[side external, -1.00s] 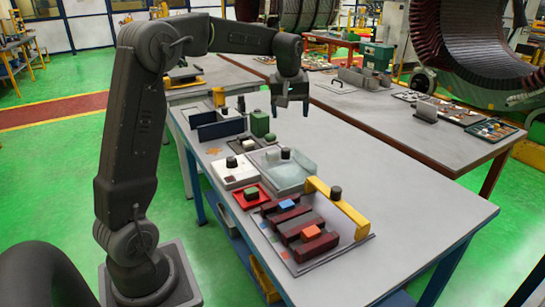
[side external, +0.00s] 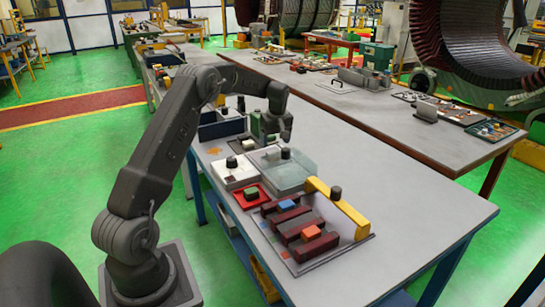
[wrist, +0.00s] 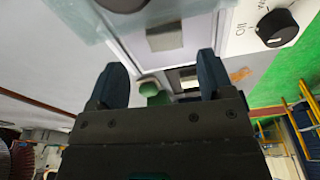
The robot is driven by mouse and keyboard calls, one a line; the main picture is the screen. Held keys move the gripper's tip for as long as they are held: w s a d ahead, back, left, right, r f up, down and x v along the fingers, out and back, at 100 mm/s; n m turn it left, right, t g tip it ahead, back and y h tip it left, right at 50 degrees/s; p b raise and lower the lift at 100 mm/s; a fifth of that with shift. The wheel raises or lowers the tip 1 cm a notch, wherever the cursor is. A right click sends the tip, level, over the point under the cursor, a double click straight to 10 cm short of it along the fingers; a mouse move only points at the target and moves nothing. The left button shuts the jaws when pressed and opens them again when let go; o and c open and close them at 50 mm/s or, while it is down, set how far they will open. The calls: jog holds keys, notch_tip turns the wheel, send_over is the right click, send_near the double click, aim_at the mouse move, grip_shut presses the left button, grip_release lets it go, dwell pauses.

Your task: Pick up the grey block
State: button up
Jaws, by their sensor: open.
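A green block (wrist: 152,88) shows between my fingers. A yellow bar (side external: 337,208) and dark red slotted parts stand nearer. The bench's right side is free.

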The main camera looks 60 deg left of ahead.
jog(key=f, duration=0.5)
jog(key=shift+s+a+f, duration=0.3)
jog(key=shift+a, duration=0.1)
jog(key=c, duration=1)
